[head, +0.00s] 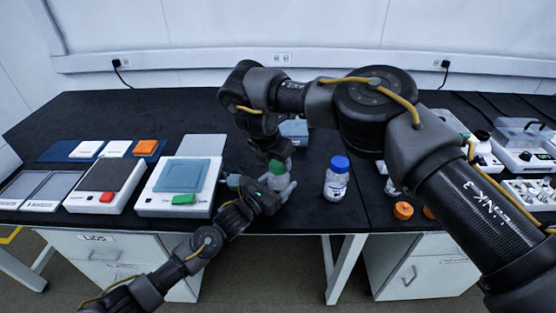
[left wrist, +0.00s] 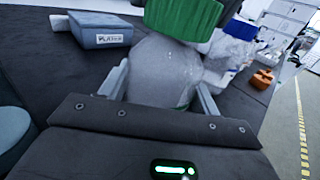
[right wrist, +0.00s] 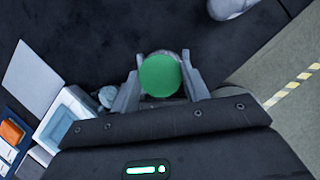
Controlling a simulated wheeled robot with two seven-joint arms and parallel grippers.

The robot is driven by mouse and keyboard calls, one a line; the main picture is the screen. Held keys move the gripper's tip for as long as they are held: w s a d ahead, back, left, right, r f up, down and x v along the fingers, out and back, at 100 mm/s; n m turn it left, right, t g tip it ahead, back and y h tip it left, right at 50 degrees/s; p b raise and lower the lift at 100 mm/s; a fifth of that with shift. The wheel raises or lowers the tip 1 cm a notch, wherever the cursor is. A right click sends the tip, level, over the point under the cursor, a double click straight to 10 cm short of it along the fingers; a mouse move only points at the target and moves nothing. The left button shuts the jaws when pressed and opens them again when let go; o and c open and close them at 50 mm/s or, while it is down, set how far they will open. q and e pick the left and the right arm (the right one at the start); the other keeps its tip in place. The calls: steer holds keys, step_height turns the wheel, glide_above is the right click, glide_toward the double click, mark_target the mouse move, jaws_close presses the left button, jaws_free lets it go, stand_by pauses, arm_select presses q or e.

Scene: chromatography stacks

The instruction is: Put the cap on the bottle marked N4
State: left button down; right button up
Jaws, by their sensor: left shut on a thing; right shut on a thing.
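A clear bottle (head: 284,188) is held above the front of the black bench. My left gripper (head: 268,192) is shut around its body, which also fills the middle of the left wrist view (left wrist: 165,72). A green cap (head: 277,167) is at the bottle's top; it also shows in the left wrist view (left wrist: 185,16). My right gripper (right wrist: 160,80) reaches down from above and is shut on the green cap, seen from its top in the right wrist view. The cap looks in line with the bottle; I cannot tell whether it is seated. No N4 mark is readable.
A blue-capped bottle (head: 336,180) stands just right of the grippers. Orange caps (head: 403,210) lie farther right. A grey-blue box (head: 294,129) is behind. A device with a green button (head: 186,199) is close on the left. The back middle of the bench is mostly clear.

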steer(key=o, duration=1)
steer(key=shift+r, duration=2.25)
steer(key=shift+c, duration=0.6)
